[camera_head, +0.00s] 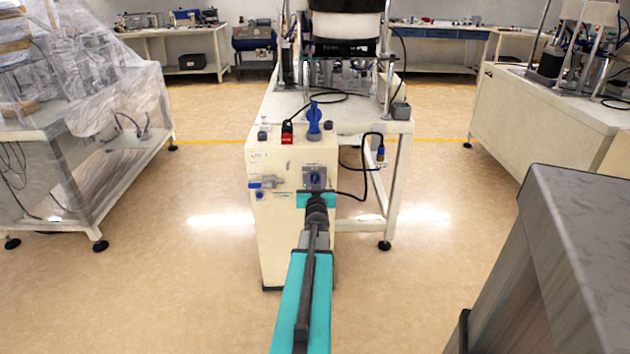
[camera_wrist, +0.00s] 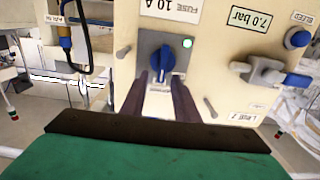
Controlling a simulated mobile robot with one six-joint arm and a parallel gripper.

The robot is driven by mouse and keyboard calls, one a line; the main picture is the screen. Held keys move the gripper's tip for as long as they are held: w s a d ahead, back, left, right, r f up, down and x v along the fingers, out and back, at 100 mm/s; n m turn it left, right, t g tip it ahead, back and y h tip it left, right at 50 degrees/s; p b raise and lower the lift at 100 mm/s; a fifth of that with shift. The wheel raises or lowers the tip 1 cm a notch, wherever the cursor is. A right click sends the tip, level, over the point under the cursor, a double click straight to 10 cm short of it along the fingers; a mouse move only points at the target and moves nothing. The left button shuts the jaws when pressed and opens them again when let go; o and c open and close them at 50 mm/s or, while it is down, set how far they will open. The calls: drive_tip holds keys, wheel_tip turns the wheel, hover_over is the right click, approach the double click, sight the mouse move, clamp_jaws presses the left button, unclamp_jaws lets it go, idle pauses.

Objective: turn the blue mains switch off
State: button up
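The blue mains switch (camera_head: 315,178) is a rotary knob on a grey plate on the front of a cream cabinet. In the wrist view the blue switch (camera_wrist: 162,62) shows close up, its handle roughly along the picture's vertical. A small pale greenish light (camera_wrist: 187,43) sits at the plate's corner. My gripper (camera_head: 316,198) is right in front of the switch. In the wrist view my gripper's (camera_wrist: 160,82) two dark fingers stand apart, one at each side of the knob's near end. I cannot tell whether they touch it.
A blue-handled valve (camera_wrist: 265,74) and a blue button (camera_wrist: 298,38) share the panel. On the cabinet top are a large blue handle (camera_head: 314,122) and a red part (camera_head: 287,132). A black cable (camera_head: 366,170) hangs right of the panel. Floor either side is clear.

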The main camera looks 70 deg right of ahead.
clamp_jaws()
drive_tip(key=shift+a, duration=0.1)
drive_tip(key=shift+n+b, duration=0.3)
drive_tip(key=shift+b, duration=0.15)
drive_tip(key=shift+w, duration=0.1)
drive_tip(key=n+b, duration=0.1)
drive_tip(key=b, duration=0.1)
drive_tip(key=n+b, duration=0.2)
drive_tip(key=shift+w+f+n, duration=0.2)
drive_tip(key=shift+w+n, duration=0.1)
drive_tip(key=n+b, duration=0.3)
drive_tip(key=n, duration=0.1)
drive_tip(key=w+f+n+b, duration=0.1)
drive_tip(key=n+b, duration=0.2)
drive_tip(key=n, duration=0.2)
drive_tip(key=f+n+b, duration=0.1)
drive_tip(key=n+b, duration=0.2)
drive_tip(key=n, duration=0.1)
drive_tip(key=shift+w+a+n+b, duration=0.15)
drive_tip(key=shift+a+n+b, duration=0.1)
drive_tip(key=shift+n+b, duration=0.15)
